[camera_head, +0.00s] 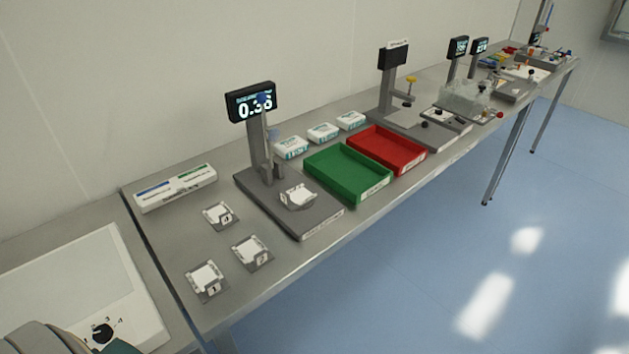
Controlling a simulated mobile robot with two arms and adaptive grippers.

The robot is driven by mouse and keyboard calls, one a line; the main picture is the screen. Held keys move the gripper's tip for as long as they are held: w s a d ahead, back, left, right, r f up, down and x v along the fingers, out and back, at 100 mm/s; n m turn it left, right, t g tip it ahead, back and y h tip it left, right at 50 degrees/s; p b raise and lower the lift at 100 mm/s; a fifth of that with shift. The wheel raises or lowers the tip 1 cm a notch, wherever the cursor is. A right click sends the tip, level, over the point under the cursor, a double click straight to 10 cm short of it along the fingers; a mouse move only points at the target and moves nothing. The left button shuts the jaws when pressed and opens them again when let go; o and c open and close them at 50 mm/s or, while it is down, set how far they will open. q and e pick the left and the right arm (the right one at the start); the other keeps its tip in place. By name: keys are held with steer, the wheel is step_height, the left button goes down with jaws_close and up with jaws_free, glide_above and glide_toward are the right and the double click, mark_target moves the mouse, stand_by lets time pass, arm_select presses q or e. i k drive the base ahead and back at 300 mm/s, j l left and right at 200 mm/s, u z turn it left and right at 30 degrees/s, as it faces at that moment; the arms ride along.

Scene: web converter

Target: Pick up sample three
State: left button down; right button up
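Three white square samples sit on small grey holders with number tags at the left of the bench. The front one (205,277) has a tag that looks like 1. The middle one (250,249) has a tag that looks like 2. The back one (217,212) has a tag too small to read surely, so I cannot confirm it is sample three. Another white piece (297,196) lies on the plate of the scale (310,222).
The scale's display (251,103) reads about 0.36. A green tray (349,182) and a red tray (386,149) stand right of it. Several small white boxes (322,132) line the wall. A long white box (175,187) lies behind the samples. More instruments stand farther right.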

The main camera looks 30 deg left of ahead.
mark_target(297, 198)
steer(key=k+l+u, duration=0.2)
steer(key=k+u, duration=0.55)
steer(key=k, duration=0.2)
